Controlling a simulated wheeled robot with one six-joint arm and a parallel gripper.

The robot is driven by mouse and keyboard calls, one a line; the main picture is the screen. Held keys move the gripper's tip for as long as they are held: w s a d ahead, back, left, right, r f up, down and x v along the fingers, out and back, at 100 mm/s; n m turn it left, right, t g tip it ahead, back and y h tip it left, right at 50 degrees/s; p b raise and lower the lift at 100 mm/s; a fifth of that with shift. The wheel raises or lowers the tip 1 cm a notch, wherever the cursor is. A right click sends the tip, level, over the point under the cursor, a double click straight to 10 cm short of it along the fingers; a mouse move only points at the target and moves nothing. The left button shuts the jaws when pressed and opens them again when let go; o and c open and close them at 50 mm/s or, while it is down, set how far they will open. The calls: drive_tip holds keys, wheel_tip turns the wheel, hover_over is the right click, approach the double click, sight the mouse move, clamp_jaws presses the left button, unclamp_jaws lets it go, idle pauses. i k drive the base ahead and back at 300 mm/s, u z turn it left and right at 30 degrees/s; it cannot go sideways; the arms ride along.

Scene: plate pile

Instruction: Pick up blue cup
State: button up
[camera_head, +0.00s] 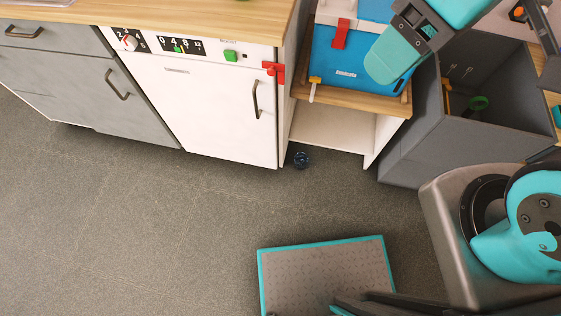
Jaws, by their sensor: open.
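A small dark blue cup-like thing (302,159) sits on the floor by the base of the open wooden-topped unit, just right of the white appliance. It is small in the picture, so I cannot make out its shape well or be sure it is the blue cup. A teal and dark grey part of my arm reaches in from the top right, above the blue box. No gripper fingers can be made out, and nothing of mine touches the small blue thing.
The white appliance (205,105) and grey cabinet (75,85) line the left. A blue box (340,65) stands on the wooden-topped unit (355,99). A deep grey bin (420,145) stands to the right. The grey floor (150,215) is open at left and centre.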

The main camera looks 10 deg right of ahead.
sight(298, 167)
drive_tip(key=u, duration=1.55)
drive_tip(key=i, duration=0.95)
drive_tip(key=z, duration=2.7)
